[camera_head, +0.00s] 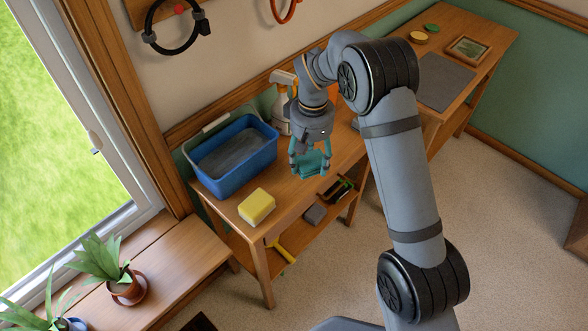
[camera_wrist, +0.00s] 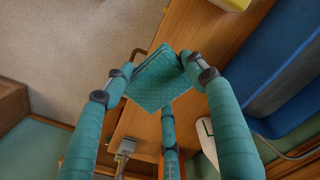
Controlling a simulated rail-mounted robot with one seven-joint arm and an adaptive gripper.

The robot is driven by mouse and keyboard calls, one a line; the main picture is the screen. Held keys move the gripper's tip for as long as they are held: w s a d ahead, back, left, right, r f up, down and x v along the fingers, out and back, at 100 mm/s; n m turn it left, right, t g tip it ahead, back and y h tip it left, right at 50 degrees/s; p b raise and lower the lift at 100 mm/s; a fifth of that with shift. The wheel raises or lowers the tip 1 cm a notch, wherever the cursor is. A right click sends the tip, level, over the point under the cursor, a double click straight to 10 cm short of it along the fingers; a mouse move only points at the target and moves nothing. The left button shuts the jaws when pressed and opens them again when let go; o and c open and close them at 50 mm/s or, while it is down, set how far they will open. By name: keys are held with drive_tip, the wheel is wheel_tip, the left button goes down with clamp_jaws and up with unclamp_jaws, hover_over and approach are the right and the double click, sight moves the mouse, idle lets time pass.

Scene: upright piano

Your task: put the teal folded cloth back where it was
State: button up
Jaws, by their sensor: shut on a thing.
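The teal folded cloth (camera_head: 312,166) is held in my gripper (camera_head: 309,156) by the front edge of the wooden table (camera_head: 292,197). In the wrist view the cloth (camera_wrist: 158,82) is a quilted square, tilted, with my gripper's fingers (camera_wrist: 155,78) shut on it from several sides. The fingers are also teal, so they blend with the cloth in the head view. The cloth appears raised above the tabletop, but the gap is hard to judge.
A blue tub (camera_head: 235,177) with grey contents, a yellow sponge (camera_head: 257,207) and a white spray bottle (camera_head: 280,115) stand on the table. Some tools and a grey block (camera_head: 315,214) lie on the lower shelf. Bare wood shows between sponge and gripper. Potted plants (camera_head: 103,261) stand at lower left.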

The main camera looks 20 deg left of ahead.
hover_over(294, 179)
wheel_tip(294, 179, down, 3)
drive_tip(key=shift+r+p, duration=0.15)
drive_tip(key=shift+p, duration=0.2)
drive_tip(key=shift+f, duration=2)
drive_tip(key=shift+f, duration=0.25)
drive_tip(key=o, duration=1.1)
drive_tip(key=shift+r, duration=0.1)
wheel_tip(294, 179, up, 12)
drive_tip(key=shift+r, duration=0.2)
